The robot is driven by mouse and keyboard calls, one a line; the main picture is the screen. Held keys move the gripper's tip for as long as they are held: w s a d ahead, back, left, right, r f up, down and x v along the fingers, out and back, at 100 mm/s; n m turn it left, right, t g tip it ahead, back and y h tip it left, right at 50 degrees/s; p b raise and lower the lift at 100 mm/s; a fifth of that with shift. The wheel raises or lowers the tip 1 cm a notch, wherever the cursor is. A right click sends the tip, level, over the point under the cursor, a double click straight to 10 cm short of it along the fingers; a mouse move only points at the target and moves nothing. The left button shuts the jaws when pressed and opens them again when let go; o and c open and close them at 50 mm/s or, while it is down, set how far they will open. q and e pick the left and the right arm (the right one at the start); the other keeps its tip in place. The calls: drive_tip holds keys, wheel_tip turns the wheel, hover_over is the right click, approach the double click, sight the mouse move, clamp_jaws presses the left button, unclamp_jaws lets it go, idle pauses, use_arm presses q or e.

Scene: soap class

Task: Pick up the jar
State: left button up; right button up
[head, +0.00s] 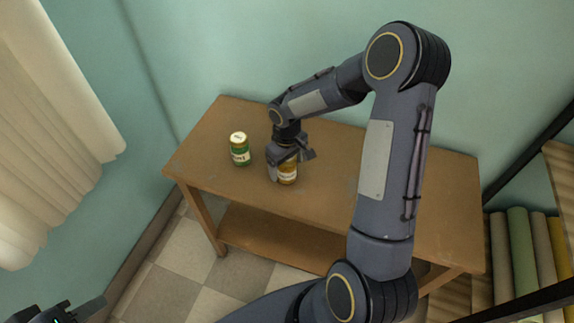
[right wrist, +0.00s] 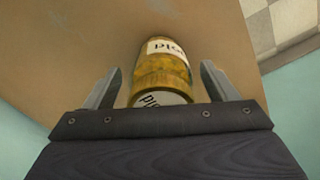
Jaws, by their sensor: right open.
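A yellow-brown jar (head: 287,174) with a white label stands on the wooden table, under my right gripper (head: 291,156). In the right wrist view the jar (right wrist: 162,72) sits between the two spread fingers of the right gripper (right wrist: 158,86), with a gap visible on each side. The gripper's body hides the near part of the jar. A second jar, green with a pale lid (head: 240,150), stands on the table to the left of the gripper. My left gripper (head: 75,309) shows only partly at the bottom left corner, away from the table.
The wooden table (head: 330,205) has free room right of the jar and a lower shelf beneath. A wall runs close behind it. A cream curtain (head: 55,120) hangs at left. A rack with rolled fabric (head: 518,250) stands at right.

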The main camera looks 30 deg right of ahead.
drive_tip(key=shift+f, duration=0.35)
drive_tip(key=shift+c, duration=0.5)
drive_tip(key=c, duration=1.2)
drive_tip(key=shift+o, duration=0.2)
drive_tip(key=shift+r, duration=0.1)
